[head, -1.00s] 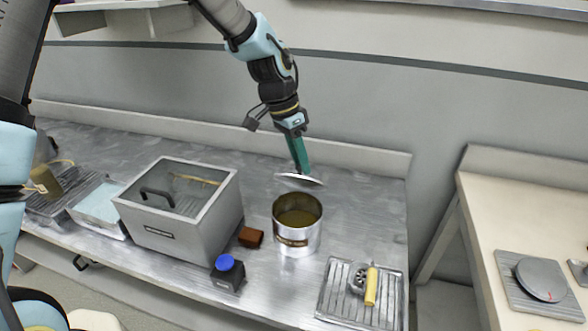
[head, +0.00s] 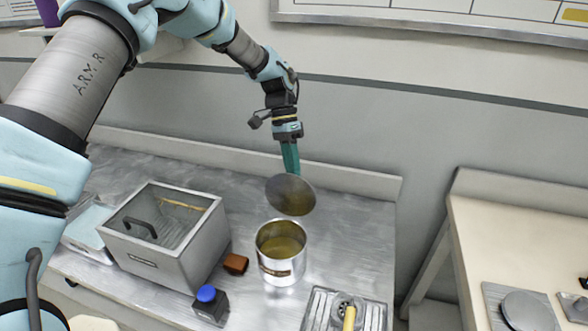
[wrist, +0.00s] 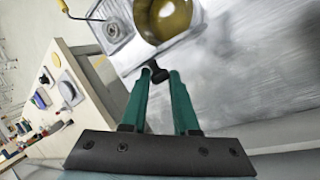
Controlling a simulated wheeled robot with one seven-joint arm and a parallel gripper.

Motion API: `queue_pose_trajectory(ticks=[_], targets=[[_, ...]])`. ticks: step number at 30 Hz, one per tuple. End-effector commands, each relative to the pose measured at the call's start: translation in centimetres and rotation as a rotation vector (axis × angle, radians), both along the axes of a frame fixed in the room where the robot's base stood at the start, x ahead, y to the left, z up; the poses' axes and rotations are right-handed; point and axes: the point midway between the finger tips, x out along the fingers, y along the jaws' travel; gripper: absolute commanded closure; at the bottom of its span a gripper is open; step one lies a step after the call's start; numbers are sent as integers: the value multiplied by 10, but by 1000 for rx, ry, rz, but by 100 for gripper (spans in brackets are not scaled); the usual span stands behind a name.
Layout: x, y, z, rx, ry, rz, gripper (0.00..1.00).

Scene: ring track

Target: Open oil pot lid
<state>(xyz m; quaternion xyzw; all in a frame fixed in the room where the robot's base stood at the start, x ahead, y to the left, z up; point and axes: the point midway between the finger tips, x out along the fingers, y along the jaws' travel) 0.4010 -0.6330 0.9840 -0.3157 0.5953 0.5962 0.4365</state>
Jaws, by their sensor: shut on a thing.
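The oil pot (head: 281,262) is a silver metal can with a label, standing open on the metal counter with yellowish oil inside. The round lid (head: 290,195) hangs tilted in the air just above and behind the pot, apart from its rim. My gripper (head: 293,172) is above the lid, with its green fingers pointing down. In the wrist view the green fingers (wrist: 158,78) are closed on the lid's dark knob (wrist: 159,75). The oil pot (wrist: 165,18) also shows there beyond the fingers, partly cut off by the top edge.
A grey box with a glass top (head: 160,235) stands left of the pot. A brown block (head: 235,263) and a blue-capped bottle (head: 209,303) are close by. A ridged tray (head: 335,310) lies in front right. Bare counter (head: 350,215) lies right of the pot.

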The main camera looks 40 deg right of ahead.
Motion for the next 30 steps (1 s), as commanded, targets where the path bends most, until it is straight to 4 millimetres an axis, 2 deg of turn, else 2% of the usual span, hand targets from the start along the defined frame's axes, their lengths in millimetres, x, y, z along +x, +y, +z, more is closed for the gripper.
queue_pose_trajectory(ticks=[1, 13, 14, 21, 30], targets=[[6, 7, -5, 20, -3, 1, 100], [6, 7, -6, 25, 0, 2, 100], [6, 8, -6, 26, 0, 1, 68], [5, 6, -5, 23, 1, -1, 41], [3, 4, -3, 18, 3, -2, 41]])
